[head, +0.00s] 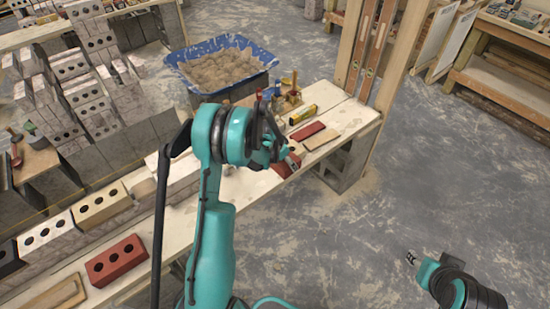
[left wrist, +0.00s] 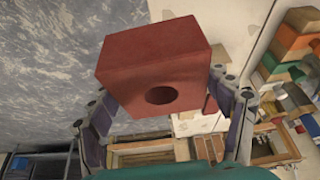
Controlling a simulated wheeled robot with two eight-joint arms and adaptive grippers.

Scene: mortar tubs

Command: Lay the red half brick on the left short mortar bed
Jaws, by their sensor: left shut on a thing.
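The red half brick (left wrist: 135,60) has a single round hole and sits between the two fingers of my left gripper (left wrist: 160,88) in the left wrist view. The gripper is shut on it. In the head view my left gripper (head: 283,158) is over the right part of the plank bench, and the half brick is mostly hidden by the hand. My right gripper (head: 412,258) is small at the lower right, over bare floor and far from the bench; its finger opening is too small to judge. I cannot clearly make out the left short mortar bed.
A blue tub (head: 182,60) of mortar stands behind the bench. A red three-hole brick (head: 117,261) and a cream brick (head: 102,205) are at left. The floor at right is clear.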

